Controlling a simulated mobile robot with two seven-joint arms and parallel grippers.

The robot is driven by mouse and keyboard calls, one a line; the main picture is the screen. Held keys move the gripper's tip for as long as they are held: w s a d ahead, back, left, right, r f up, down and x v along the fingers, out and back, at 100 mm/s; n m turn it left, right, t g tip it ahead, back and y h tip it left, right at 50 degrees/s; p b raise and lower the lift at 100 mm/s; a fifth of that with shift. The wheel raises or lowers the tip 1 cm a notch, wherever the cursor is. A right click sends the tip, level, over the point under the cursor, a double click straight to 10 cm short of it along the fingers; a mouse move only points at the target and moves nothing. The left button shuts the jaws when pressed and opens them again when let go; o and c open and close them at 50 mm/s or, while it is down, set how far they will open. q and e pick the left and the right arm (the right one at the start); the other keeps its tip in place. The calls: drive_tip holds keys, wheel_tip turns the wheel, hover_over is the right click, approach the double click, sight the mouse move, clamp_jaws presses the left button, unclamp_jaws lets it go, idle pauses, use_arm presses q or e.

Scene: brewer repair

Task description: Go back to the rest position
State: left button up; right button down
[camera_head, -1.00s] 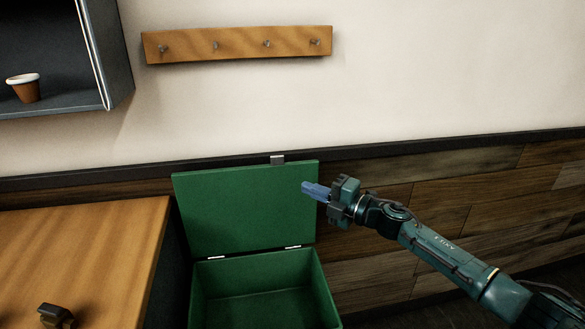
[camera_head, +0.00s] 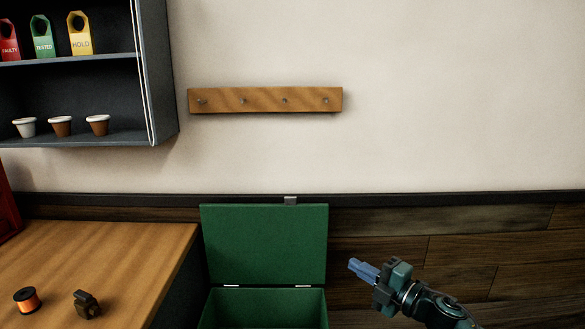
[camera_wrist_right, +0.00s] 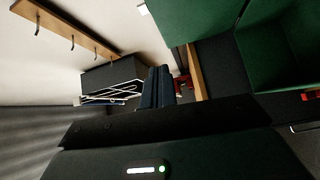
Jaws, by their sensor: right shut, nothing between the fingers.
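My right gripper (camera_head: 357,268) is at the lower right of the head view, to the right of the open green box (camera_head: 265,243). Its blue fingers are together with nothing between them, and it touches nothing that I can see. In the right wrist view the fingers (camera_wrist_right: 157,86) also show close together and empty. The box's raised lid leans back near the wall, and the box inside is partly cut off by the frame's lower edge. My left gripper is not in view.
A wooden counter (camera_head: 120,245) at left holds an orange spool (camera_head: 27,300) and a small dark part (camera_head: 87,304). A wall shelf (camera_head: 100,140) above carries cups and coloured tags. A peg rail (camera_head: 265,100) hangs on the wall.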

drive_tip(key=s+a+f+m+t+h+p, duration=0.15)
drive_tip(key=s+a+f+m+h, duration=0.3)
drive_tip(key=s+f+m, duration=0.6)
drive_tip(key=s+d+f+m+g+h, duration=0.1)
drive_tip(key=s+f+m, duration=0.1)
drive_tip(key=s+m, duration=0.2)
drive_tip(key=s+d+f+m+g+h, duration=0.1)
drive_tip(key=s+f+m+h, duration=0.1)
drive_tip(key=s, duration=0.8)
drive_tip(key=s+d+f+m+g+h+p, duration=0.1)
drive_tip(key=s+f+m+g+h, duration=0.1)
drive_tip(key=s+m, duration=0.4)
drive_tip(key=shift+s+d+f, duration=0.2)
drive_tip(key=shift+s+f, duration=0.55)
drive_tip(key=shift+f, duration=0.1)
